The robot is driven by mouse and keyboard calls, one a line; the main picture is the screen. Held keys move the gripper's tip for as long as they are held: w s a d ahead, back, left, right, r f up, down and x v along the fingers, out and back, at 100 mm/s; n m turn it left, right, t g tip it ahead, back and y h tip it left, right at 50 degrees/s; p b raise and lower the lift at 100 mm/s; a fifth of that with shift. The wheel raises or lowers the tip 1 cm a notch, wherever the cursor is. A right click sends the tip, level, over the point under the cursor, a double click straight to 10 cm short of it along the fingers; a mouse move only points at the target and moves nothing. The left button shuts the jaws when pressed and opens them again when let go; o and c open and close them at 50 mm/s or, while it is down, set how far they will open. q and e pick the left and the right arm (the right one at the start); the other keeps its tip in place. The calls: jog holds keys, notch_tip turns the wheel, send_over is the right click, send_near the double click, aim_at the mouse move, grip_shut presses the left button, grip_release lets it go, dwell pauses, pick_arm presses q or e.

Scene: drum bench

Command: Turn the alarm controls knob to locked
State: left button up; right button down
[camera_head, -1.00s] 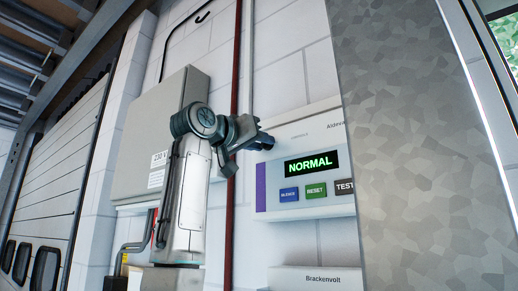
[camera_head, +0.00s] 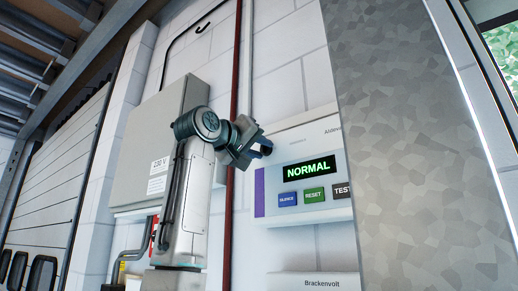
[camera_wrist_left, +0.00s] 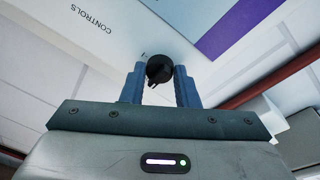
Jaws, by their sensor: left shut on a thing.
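The alarm panel (camera_head: 320,140) on the wall is pale, with a purple stripe and a display (camera_head: 309,168) reading NORMAL in green. The black controls knob (camera_wrist_left: 159,69) shows in the left wrist view, between the blue fingers of my left gripper (camera_wrist_left: 160,85), which is shut on it. The word CONTROLS is printed on the panel there, at upper left. In the head view my left gripper (camera_head: 264,147) is at the panel's upper left, and its fingers largely hide the knob. The knob's setting cannot be read. My right gripper is not in view.
Blue, green and dark buttons (camera_head: 314,195) sit under the display. A red pipe (camera_head: 231,215) runs down the wall behind my left arm. A grey 230 V box (camera_head: 140,140) is at left, and a wide speckled grey surface (camera_head: 415,150) stands close at right.

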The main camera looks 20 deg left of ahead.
pick_arm(q)
jog(key=shift+s+r, duration=0.1)
jog(key=shift+r, duration=0.1)
jog(key=o, duration=1)
jog(key=shift+f, duration=0.15)
jog(key=shift+c, duration=0.2)
jog(key=shift+s+a+f+b, duration=0.1)
jog(key=shift+s+f+b, duration=0.05)
jog(key=shift+b, duration=0.15)
jog(key=b+v, duration=0.5)
jog(key=v, duration=0.5)
jog(key=shift+s, duration=0.2)
jog(key=shift+a, duration=0.1)
